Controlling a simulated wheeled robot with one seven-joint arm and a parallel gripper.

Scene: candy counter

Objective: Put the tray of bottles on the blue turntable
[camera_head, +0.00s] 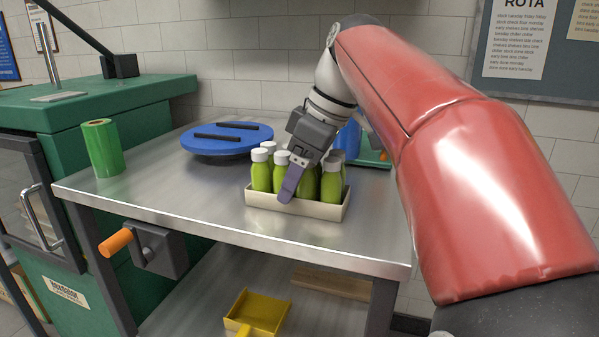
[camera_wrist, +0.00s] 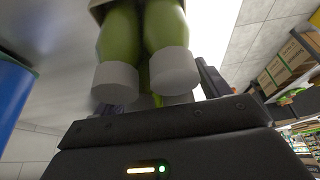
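The cream tray (camera_head: 289,206) sits on the steel counter, right of the turntable, with several green bottles (camera_head: 262,177) with white caps standing in it. The blue turntable (camera_head: 227,142) is a round disc with two dark bars on top, at the back left of the counter. My gripper (camera_head: 290,187) reaches down over the tray. One purple finger slants in front of the bottles, its tip at the front rim; the other finger is hidden. The wrist view shows bottles (camera_wrist: 168,30) close up by the fingers. I cannot tell whether the fingers grip anything.
A green cylinder (camera_head: 102,148) stands at the counter's left end, beside a green machine (camera_head: 100,105). A blue object (camera_head: 348,138) and a green item (camera_head: 374,160) lie behind the tray. Bare steel (camera_head: 180,190) lies left of the tray. A yellow dustpan (camera_head: 258,312) is on the lower shelf.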

